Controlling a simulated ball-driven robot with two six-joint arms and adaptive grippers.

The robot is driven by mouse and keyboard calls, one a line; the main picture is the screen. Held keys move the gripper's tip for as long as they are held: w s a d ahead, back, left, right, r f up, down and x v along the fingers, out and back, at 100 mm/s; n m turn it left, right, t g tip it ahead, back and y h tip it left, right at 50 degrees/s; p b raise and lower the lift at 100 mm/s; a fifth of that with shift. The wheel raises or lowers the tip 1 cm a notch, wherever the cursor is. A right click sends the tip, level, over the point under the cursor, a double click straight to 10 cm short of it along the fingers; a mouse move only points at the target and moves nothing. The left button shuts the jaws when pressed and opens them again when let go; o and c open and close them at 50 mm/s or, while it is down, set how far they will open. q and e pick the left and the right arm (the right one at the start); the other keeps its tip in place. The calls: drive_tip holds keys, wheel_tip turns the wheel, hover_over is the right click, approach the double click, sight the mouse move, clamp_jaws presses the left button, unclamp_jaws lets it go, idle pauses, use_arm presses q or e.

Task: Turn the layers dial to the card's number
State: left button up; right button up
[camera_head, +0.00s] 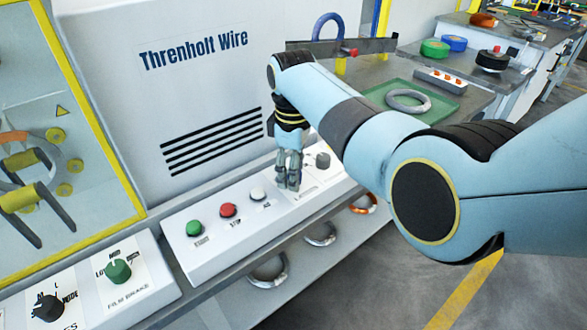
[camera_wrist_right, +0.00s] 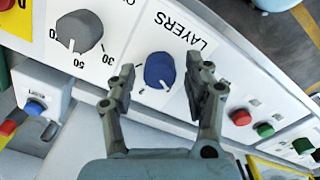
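In the right wrist view the blue layers dial (camera_wrist_right: 159,70) sits on a white plate marked LAYERS. A small white mark shows near its lower edge, but I cannot read the setting. My right gripper (camera_wrist_right: 160,75) is open there, with one finger on each side of the dial and a gap visible on both sides. In the head view my right gripper (camera_head: 288,183) points down over the right part of the sloping control panel and hides the dial. I cannot make out a card with a number. My left gripper is not in view.
A larger grey dial (camera_wrist_right: 80,31) is close to the layers dial; it also shows in the head view (camera_head: 323,159). The red stop button (camera_head: 228,210) and green start button (camera_head: 194,228) are to the left. A green tray (camera_head: 449,110) with a grey coil is behind my right arm.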

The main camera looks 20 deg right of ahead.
clamp_jaws()
